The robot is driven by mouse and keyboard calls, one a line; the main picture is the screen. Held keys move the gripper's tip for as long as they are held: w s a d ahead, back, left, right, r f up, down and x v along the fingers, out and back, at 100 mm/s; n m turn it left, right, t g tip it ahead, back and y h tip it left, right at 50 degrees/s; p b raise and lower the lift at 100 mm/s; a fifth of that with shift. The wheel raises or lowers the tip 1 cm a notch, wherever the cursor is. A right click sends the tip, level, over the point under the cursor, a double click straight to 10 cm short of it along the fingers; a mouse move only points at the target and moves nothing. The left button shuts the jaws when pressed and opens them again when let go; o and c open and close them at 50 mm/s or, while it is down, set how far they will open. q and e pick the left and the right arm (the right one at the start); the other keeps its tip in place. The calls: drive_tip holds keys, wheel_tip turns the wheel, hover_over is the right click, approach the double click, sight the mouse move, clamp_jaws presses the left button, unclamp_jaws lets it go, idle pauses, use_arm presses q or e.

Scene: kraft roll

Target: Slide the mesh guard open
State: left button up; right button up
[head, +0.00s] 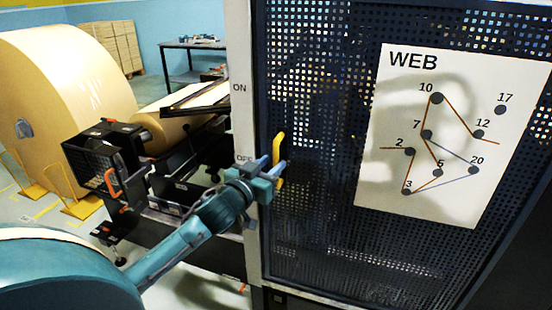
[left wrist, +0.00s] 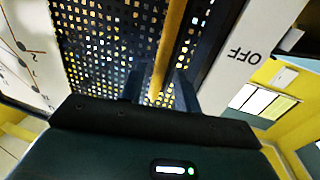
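The mesh guard (head: 320,215) is a dark perforated panel filling the right half of the head view, its left edge by a pale post (head: 240,60). A yellow upright handle (head: 279,160) is on the guard near that edge. My left gripper (head: 272,162) is at the handle, its fingers hiding part of it. In the left wrist view the handle (left wrist: 172,45) runs down between the two parted fingers (left wrist: 160,92), with a gap showing on each side. The mesh (left wrist: 100,40) lies behind it. My right gripper is not in view.
A white WEB diagram sheet (head: 430,135) is on the mesh. The post carries ON and OFF labels. To the left stand a large kraft roll (head: 75,90) and a black-framed machine (head: 105,165). A table (head: 190,50) and stacked boxes (head: 115,42) are farther back.

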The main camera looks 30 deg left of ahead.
sight(274, 162)
use_arm(q)
drive_tip(key=shift+w, duration=1.5)
clamp_jaws()
